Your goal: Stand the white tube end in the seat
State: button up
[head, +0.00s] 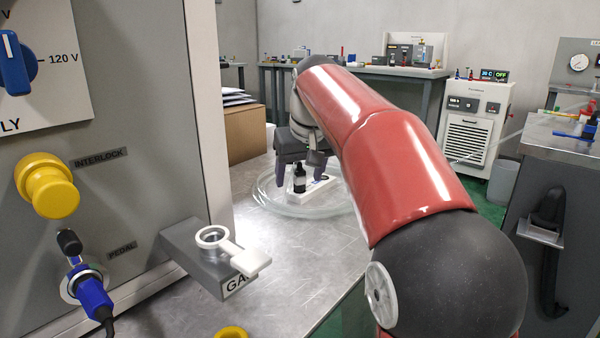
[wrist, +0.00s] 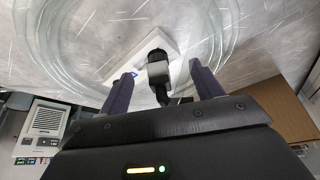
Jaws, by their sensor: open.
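A small upright fitting (head: 299,179), black in the head view, stands on a white block (head: 322,187) on the metal table. In the wrist view the fitting (wrist: 158,72) shows a black top and a pale grey-white band. It appears to be the tube end, with a coil of clear tube (head: 265,200) lying around it. My gripper (head: 300,182) is open and low over the block, a finger on each side of the fitting, with gaps visible in the wrist view (wrist: 163,74). A white ring with a flat tab (head: 213,236), possibly the seat, sits on a grey labelled bracket (head: 205,265).
A grey cabinet (head: 150,90) with a yellow knob (head: 48,186) and a blue plug (head: 90,292) stands at the left. The metal table (head: 290,255) is bare between bracket and coil.

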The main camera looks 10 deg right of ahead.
jog(key=shift+r, duration=0.1)
jog(key=shift+r+p, duration=2)
jog(key=shift+p, duration=0.25)
jog(key=shift+r, duration=0.9)
